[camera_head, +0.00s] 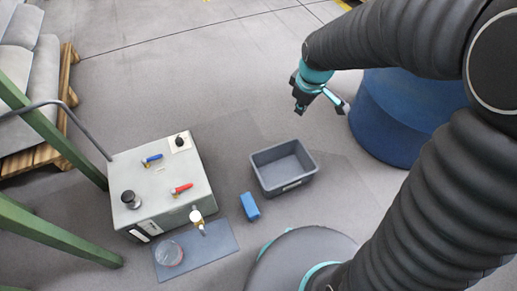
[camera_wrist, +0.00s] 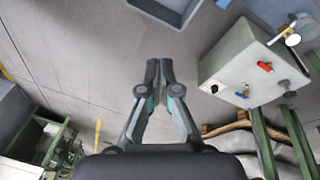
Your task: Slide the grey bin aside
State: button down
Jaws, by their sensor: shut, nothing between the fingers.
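The grey bin (camera_head: 289,187) stands upright on the floor in the middle of the head view and looks empty. Part of it also shows at the top edge of the wrist view (camera_wrist: 154,13), where the rest is cut off. My gripper (camera_head: 299,107) is above and behind the bin in the head view, apart from it. In the wrist view my gripper (camera_wrist: 158,64) has its fingertips together with nothing between them, pointing towards the bin's side of the picture.
A light grey box (camera_head: 150,190) with red and blue handles stands left of the bin. A blue block (camera_head: 250,207) and a blue-grey mat (camera_head: 215,243) lie nearby. A large blue drum (camera_head: 395,125) stands to the right. Green bars (camera_head: 60,235) are at left. Floor behind the bin is clear.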

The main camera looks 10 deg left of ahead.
jog(key=w+a+f+n+g, duration=0.1)
jog(key=a+f+n, duration=0.2)
jog(key=a+f, duration=0.35)
jog(key=w+a+f+n, duration=0.2)
jog(key=a+f+n, duration=0.15)
jog(key=f, duration=0.65)
jog(key=s+a+f+n, duration=0.1)
jog(key=a+f+n, duration=0.1)
jog(key=f, duration=0.7)
jog(key=s+a+f+n+g+b, duration=0.1)
jog(key=a+f+n, duration=0.1)
jog(key=f, duration=0.8)
jog(key=s+a+f+n, duration=0.2)
jog(key=a+f, duration=0.1)
jog(key=f, duration=0.7)
jog(key=shift+s+f+g+h+b, duration=0.1)
jog(key=shift+f+g+h+b, duration=0.05)
jog(key=shift+g+h+b, duration=0.2)
jog(key=w+d, duration=0.1)
jog(key=d, duration=0.1)
jog(key=shift+w+d, duration=0.3)
jog(key=shift+w, duration=0.1)
jog(key=shift+w+d+f, duration=0.1)
jog(key=shift+w+d, duration=0.2)
jog(key=shift+d, duration=0.1)
